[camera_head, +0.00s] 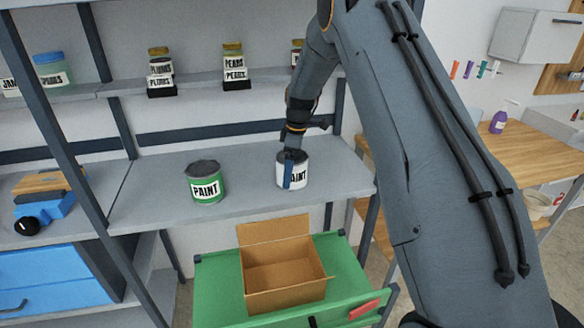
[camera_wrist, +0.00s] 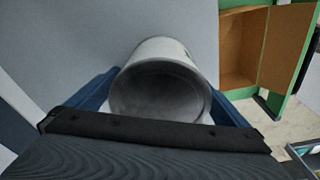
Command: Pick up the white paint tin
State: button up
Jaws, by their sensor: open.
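The white paint tin (camera_head: 299,173) stands upright on the grey shelf, right of the green paint tin. My gripper (camera_head: 291,168) is at this tin from above, with one blue finger in front of its label. In the wrist view the white tin (camera_wrist: 160,85) lies between the two blue fingers of my gripper (camera_wrist: 160,95), one on each side. The fingers are open around it. Whether either finger touches the tin cannot be told. Part of the label is hidden by the finger.
A green paint tin (camera_head: 205,182) stands on the same shelf (camera_head: 150,196) to the left. Below are an open cardboard box (camera_head: 286,300) and a green cart (camera_head: 213,292). Jars stand on the upper shelf (camera_head: 200,79). The shelf between the two tins is clear.

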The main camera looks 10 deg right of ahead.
jog(key=c, duration=1.7)
jog(key=shift+c, duration=1.2)
jog(key=shift+w+r, duration=0.1)
jog(key=shift+r, duration=0.05)
